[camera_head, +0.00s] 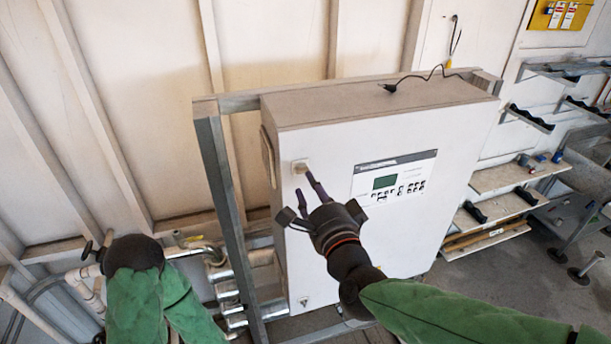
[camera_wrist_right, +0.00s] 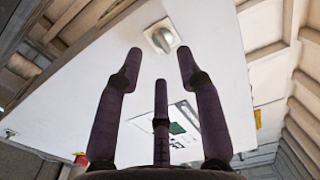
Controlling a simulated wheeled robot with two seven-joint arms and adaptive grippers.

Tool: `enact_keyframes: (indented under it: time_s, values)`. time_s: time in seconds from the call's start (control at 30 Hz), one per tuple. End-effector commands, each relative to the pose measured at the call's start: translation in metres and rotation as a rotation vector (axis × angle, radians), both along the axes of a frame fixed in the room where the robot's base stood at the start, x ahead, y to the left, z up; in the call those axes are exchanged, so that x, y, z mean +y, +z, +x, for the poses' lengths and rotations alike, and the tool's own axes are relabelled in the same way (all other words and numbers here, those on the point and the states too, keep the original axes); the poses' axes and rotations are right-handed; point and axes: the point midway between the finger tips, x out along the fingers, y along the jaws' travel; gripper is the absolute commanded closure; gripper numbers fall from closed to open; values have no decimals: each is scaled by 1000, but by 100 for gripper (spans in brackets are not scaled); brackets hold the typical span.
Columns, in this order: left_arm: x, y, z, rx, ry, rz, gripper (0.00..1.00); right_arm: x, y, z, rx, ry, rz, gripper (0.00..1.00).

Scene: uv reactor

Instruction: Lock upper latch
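The upper latch (camera_head: 299,166) is a small knob on a light square plate, near the upper left corner of the white cabinet's front (camera_head: 340,250). In the right wrist view the latch (camera_wrist_right: 161,38) shows as a rounded metallic knob ahead of my fingers. My right gripper (camera_head: 314,190) is in front of the cabinet, just below and right of the latch. Its three dark fingers are spread, with nothing between them; they also show in the wrist view (camera_wrist_right: 160,64). I see no clear contact with the latch. My left arm is at the lower left; its gripper is not visible.
A control panel (camera_head: 394,178) with a green screen is right of the latch. A second small latch (camera_head: 304,301) sits low on the door. A metal frame post (camera_head: 220,190) stands left of the cabinet, with pipes (camera_head: 228,290) beside it. Shelves (camera_head: 500,208) are at right.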

Motion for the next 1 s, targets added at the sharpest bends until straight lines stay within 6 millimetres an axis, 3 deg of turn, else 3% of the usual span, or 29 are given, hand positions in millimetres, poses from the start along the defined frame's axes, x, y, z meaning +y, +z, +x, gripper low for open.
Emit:
enact_keyframes:
  time_s: [0.3,0.73,0.77,0.9,1.0]
  values:
    - [0,8,0,0,0,0,100,12,0,36,3,0,-1,63]
    - [0,9,0,0,0,0,100,14,0,43,1,0,0,63]
    - [0,9,0,0,0,0,100,14,0,43,1,0,0,66]
    - [0,9,0,0,0,0,100,14,0,43,1,0,0,100]
    - [0,9,0,0,0,0,100,14,0,43,1,0,0,100]
